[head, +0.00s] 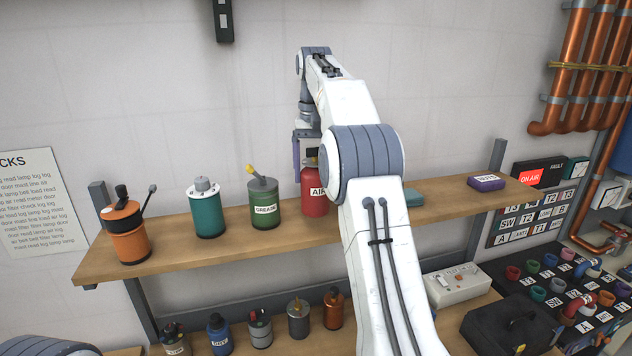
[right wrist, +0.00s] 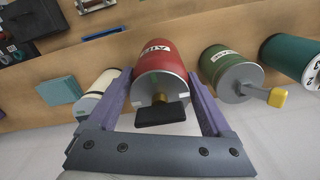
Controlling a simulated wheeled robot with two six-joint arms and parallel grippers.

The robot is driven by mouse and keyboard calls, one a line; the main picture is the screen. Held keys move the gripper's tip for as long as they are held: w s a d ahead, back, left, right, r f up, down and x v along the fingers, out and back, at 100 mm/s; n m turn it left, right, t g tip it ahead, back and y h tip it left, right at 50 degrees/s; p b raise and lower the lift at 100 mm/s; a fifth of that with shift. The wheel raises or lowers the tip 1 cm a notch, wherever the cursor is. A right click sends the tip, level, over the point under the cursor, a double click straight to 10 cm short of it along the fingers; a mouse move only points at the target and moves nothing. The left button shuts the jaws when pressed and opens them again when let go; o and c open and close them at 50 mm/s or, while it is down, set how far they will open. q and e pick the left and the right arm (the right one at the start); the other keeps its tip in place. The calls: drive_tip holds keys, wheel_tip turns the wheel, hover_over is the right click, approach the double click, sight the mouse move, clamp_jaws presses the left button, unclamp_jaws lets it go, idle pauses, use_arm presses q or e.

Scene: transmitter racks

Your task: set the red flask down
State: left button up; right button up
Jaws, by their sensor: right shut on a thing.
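The red flask (head: 314,205), labelled AIR, is upright at the shelf, to the right of the green GREASE can. My right gripper (head: 309,165) comes down on it from above, and my forearm hides part of its right side. In the right wrist view the red flask (right wrist: 161,70), with its black cap, sits between the two purple fingers of my right gripper (right wrist: 162,100), which is shut on it. I cannot tell whether its base touches the wooden shelf (head: 170,248) or hangs just above it. My left gripper is out of view.
The green can (head: 264,203) and a teal can (head: 206,210) stand left of the flask, with an orange can (head: 127,238) further left. A white can (right wrist: 92,104) stands close on its other side. A teal box (head: 413,197) and a purple box (head: 486,182) lie further right.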

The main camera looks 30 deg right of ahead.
sight(316, 187)
drive_tip(key=shift+f, duration=1.95)
drive_tip(key=shift+f, duration=0.1)
drive_tip(key=o, duration=1.6)
drive_tip(key=shift+f, duration=0.1)
drive_tip(key=shift+r, duration=3.5)
drive_tip(key=shift+s+r, duration=0.1)
drive_tip(key=shift+r, duration=0.25)
